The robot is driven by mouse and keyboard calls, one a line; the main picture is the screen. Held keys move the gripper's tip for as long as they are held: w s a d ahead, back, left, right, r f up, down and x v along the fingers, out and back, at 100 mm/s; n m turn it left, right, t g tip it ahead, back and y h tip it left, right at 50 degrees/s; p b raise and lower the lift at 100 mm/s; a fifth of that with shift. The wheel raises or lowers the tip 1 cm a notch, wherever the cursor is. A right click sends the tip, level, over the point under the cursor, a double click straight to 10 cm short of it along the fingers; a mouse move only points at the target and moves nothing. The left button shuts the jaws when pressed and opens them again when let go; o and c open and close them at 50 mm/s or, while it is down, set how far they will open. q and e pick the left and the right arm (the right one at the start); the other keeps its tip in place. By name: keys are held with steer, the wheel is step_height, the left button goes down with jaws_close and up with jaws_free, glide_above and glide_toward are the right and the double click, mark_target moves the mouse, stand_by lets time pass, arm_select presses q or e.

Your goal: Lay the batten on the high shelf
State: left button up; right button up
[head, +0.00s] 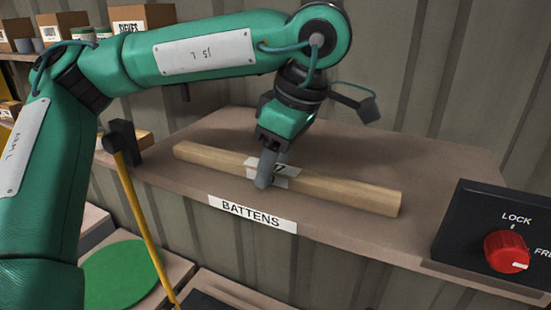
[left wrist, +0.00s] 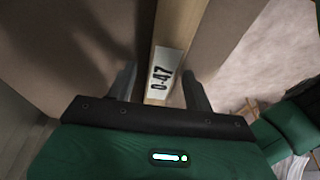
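The batten (head: 335,189) is a long pale wooden bar with a white label. It lies along the shelf (head: 430,165) marked BATTENS and appears to rest on its top. My left gripper (head: 268,170) is over the batten's label, with one finger in front of the near face; the far finger is hidden. In the left wrist view, the gripper (left wrist: 162,88) has its fingers apart, one on each side of the batten (left wrist: 176,25), with a visible gap at the left finger. The label reads 0-47. My right gripper is in neither view.
A black box with a red knob (head: 506,251), marked LOCK, stands at the shelf's right end. Boxes (head: 140,18) stand on shelving at the upper left. A ribbed wall is behind.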

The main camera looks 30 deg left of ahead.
arm_select(q)
steer(key=shift+r, duration=0.15)
steer(key=b+v, duration=0.1)
steer(key=v, duration=1.1)
steer(key=shift+b, duration=0.3)
